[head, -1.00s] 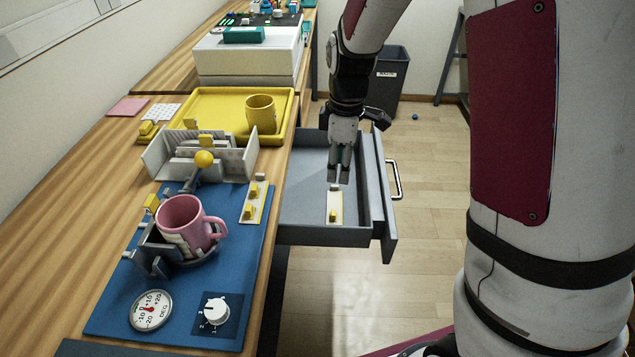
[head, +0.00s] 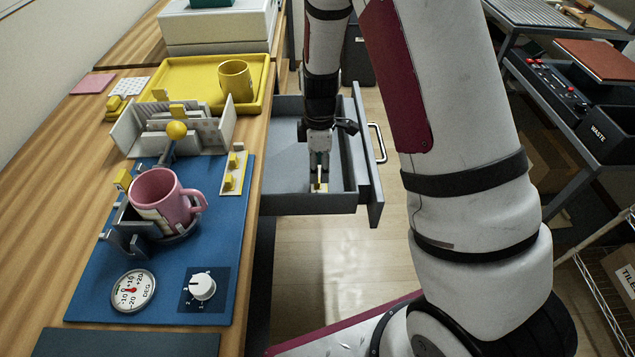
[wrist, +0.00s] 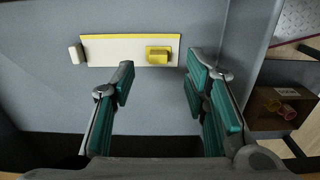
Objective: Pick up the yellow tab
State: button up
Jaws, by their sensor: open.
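A yellow tab (wrist: 158,55) sits near one end of a cream plate (wrist: 115,52) with a yellow edge strip, which lies on the grey drawer floor. In the head view the yellow tab (head: 319,187) shows just below my gripper (head: 319,176), near the drawer's front-facing wall. In the wrist view my gripper (wrist: 160,75) is open and empty. Its two teal-padded fingers point toward the plate, one on each side of the tab in the picture. I see no contact, and the remaining gap is hard to judge.
The open grey drawer (head: 282,203) has walls close around my gripper. The blue board (head: 85,290) left of it carries a pink mug (head: 158,186), a dial gauge (head: 133,290), a knob (head: 202,287) and another plate with yellow tabs (head: 232,172). A yellow tray (head: 180,68) stands behind.

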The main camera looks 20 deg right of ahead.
aim_at(319, 180)
notch_tip(319, 180, down, 4)
jog(key=shift+w+d+f+b, duration=0.1)
jog(key=shift+f+b, duration=0.15)
jog(key=shift+b, duration=0.05)
jog(key=c, duration=0.8)
